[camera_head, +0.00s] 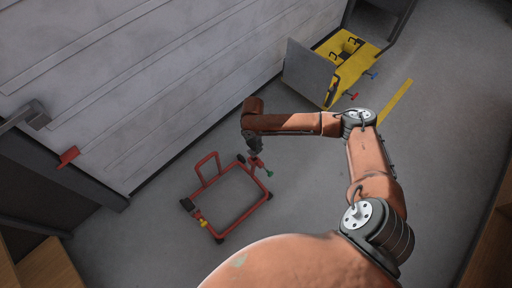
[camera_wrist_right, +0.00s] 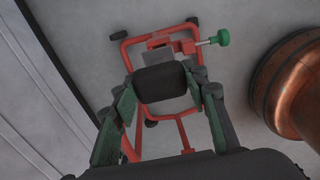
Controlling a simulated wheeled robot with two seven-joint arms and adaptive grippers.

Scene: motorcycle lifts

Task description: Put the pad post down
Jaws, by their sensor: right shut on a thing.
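My right gripper (camera_head: 255,151) is low over the far right corner of a red tubular stand (camera_head: 239,226) on the floor. In the right wrist view its two fingers (camera_wrist_right: 165,95) are shut on the pad post, whose black pad (camera_wrist_right: 166,83) lies between them. Just beyond the pad are a grey plate, a red bracket (camera_wrist_right: 184,47) and a green knob (camera_wrist_right: 222,37). The green knob also shows in the head view (camera_head: 269,174). The post's lower end is hidden, so I cannot tell whether it touches the stand. My left gripper is out of view.
A yellow lift (camera_head: 352,75) with a grey upright plate (camera_head: 308,73) stands at the back, next to the pale wall (camera_head: 150,80). A yellow knob (camera_head: 203,223) is on the stand's near left side. Grey floor right of the stand is clear.

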